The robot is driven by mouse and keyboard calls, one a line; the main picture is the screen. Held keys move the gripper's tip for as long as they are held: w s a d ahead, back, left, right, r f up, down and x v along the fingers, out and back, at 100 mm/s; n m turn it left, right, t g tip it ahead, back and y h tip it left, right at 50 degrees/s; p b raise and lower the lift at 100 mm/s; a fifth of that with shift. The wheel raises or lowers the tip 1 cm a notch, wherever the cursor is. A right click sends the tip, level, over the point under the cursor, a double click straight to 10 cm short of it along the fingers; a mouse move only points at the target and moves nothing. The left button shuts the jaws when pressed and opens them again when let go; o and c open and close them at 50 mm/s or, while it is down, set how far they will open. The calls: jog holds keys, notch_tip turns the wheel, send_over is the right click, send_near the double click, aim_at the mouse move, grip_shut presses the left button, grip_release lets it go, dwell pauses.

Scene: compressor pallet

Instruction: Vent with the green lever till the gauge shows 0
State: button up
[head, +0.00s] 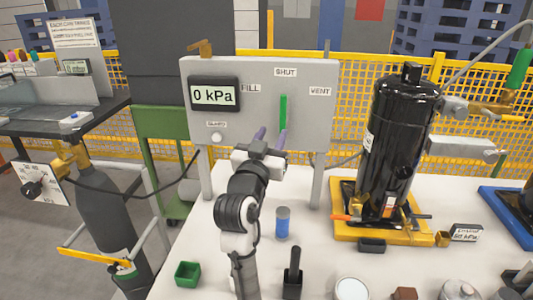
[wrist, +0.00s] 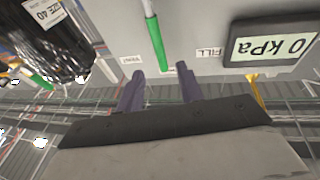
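The gauge (head: 214,95) on the grey panel (head: 262,75) reads 0 kPa; it shows upside down in the wrist view (wrist: 272,48). The green lever (head: 283,112) stands upright, pointing at the SHUT label (head: 285,72), between FILL (head: 250,88) and VENT (head: 320,91). My gripper (head: 271,136) is in front of the panel near the lever's lower part. In the wrist view, its two purple fingers (wrist: 161,78) are apart with nothing held. The lever (wrist: 155,42) shows just beyond the gap between the fingertips; whether they touch it cannot be told.
A black compressor (head: 399,140) stands on a yellow pallet (head: 350,220) to the right. A blue can (head: 282,223), a green box (head: 187,273) and a black-handled item (head: 293,276) sit on the white table. A grey cylinder (head: 105,205) stands at left.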

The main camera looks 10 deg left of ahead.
jog(key=v, duration=0.3)
jog(key=shift+s, duration=0.25)
